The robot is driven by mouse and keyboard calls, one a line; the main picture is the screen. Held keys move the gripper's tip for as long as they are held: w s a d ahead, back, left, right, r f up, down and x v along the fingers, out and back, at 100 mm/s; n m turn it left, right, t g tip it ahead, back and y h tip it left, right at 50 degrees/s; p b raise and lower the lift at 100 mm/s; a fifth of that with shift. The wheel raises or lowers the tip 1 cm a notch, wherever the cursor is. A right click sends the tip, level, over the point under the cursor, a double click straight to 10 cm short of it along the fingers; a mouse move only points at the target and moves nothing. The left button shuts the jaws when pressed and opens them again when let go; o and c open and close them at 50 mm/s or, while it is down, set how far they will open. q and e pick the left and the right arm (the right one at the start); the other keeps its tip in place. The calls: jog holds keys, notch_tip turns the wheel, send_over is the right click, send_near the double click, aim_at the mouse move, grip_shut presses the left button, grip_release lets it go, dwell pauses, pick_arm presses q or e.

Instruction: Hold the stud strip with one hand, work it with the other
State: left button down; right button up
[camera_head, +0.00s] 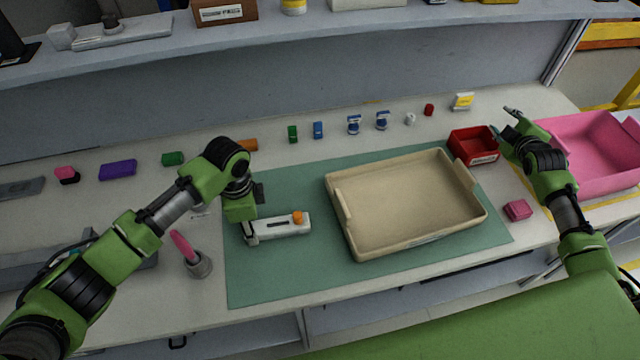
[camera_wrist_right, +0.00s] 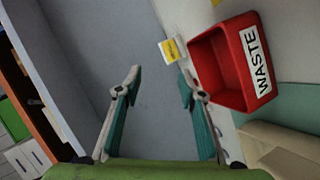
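The stud strip (camera_head: 277,229) is a white bar with a dark slot and an orange knob (camera_head: 297,217) near its right end. It lies at the left part of the green mat (camera_head: 300,272). My left gripper (camera_head: 250,236) points down at the strip's left end and appears shut on it; its far finger is hidden. My right gripper (camera_head: 506,122) is at the far right, beside the red waste bin and well away from the strip. In the right wrist view its two fingers (camera_wrist_right: 160,78) are spread wide with nothing between them.
A beige tray (camera_head: 338,222) covers the mat's middle and right. The red waste bin (camera_head: 473,145) and a pink bin (camera_head: 590,186) stand at right. A pink block (camera_head: 517,210) lies near the mat. A grey cup (camera_head: 199,266) holds a pink-handled tool. Small coloured parts line the back.

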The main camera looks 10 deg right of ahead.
jog(key=w+a+f+y, duration=0.1)
jog(key=a, duration=0.4)
jog(key=w+a+f+g+y, duration=0.1)
jog(key=a, duration=0.4)
jog(key=w+a+y, duration=0.1)
jog(key=a, duration=0.4)
jog(key=shift+w+a+f+g+y, duration=0.3)
jog(key=shift+w+f+g+y, duration=0.1)
jog(key=a+g+y, duration=0.2)
jog(key=a+y, duration=0.2)
jog(key=a, duration=1.1)
jog(key=n+g+y, duration=0.2)
jog(key=n+g, duration=0.3)
jog(key=g, duration=0.3)
send_near(300, 215)
jog(key=x, duration=0.9)
jog(key=shift+w+a+f, duration=0.1)
jog(key=shift+a+f, duration=0.05)
jog(key=shift+f, duration=0.05)
